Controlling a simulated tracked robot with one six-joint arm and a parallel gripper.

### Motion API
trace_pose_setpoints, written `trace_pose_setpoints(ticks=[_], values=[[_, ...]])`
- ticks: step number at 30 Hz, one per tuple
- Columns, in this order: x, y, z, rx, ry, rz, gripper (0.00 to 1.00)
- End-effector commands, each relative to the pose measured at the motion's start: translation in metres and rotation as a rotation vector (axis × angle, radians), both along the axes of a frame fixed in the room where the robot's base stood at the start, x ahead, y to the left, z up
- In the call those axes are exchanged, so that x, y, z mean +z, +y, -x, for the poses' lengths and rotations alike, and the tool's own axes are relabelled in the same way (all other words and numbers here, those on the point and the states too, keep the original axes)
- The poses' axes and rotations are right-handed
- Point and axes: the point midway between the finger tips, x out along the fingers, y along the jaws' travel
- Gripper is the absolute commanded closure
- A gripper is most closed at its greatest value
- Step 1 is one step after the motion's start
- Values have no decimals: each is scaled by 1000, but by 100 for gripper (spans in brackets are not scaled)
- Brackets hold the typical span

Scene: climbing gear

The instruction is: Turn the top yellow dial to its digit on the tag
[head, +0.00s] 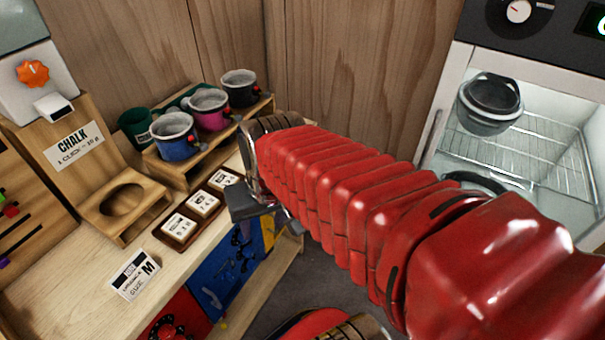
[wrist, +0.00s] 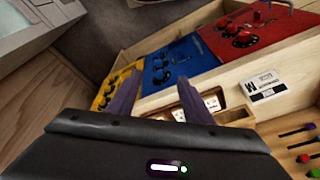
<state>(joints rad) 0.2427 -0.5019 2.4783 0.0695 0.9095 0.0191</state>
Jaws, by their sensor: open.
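The yellow panel (wrist: 104,97) is at the left in the wrist view, partly hidden by my left finger. Small dark dials (wrist: 108,88) show on it; I cannot read their digits. In the head view only a strip of the yellow panel (head: 268,231) shows, beside my gripper. White number tags (head: 203,203) lie in a wooden tray on the bench top; their digits are too small to read surely. They also show between the fingers in the wrist view (wrist: 211,103). My gripper (wrist: 160,79) is open and empty, apart from the dials.
A blue panel (wrist: 172,62) and a red panel (wrist: 240,36) with dials sit beside the yellow one. A white card (head: 135,275) marked M lies on the bench. Chalk pots (head: 174,137) stand on a wooden step behind. A glass-fronted cabinet (head: 540,120) with a wire rack is at right.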

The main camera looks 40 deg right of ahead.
Motion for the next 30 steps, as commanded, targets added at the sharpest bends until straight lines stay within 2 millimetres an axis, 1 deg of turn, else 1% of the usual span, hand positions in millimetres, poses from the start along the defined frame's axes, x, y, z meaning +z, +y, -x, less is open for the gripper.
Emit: trace_pose_setpoints(ticks=[1, 6, 15, 23, 30], values=[[-10, -7, 0, -42, 32, -26, 54], [-36, -24, 0, -165, 114, -124, 54], [-80, -45, -2, -390, 223, -341, 54], [-114, -61, -9, -591, 272, -561, 54], [-142, -80, -22, -779, 270, -783, 54]])
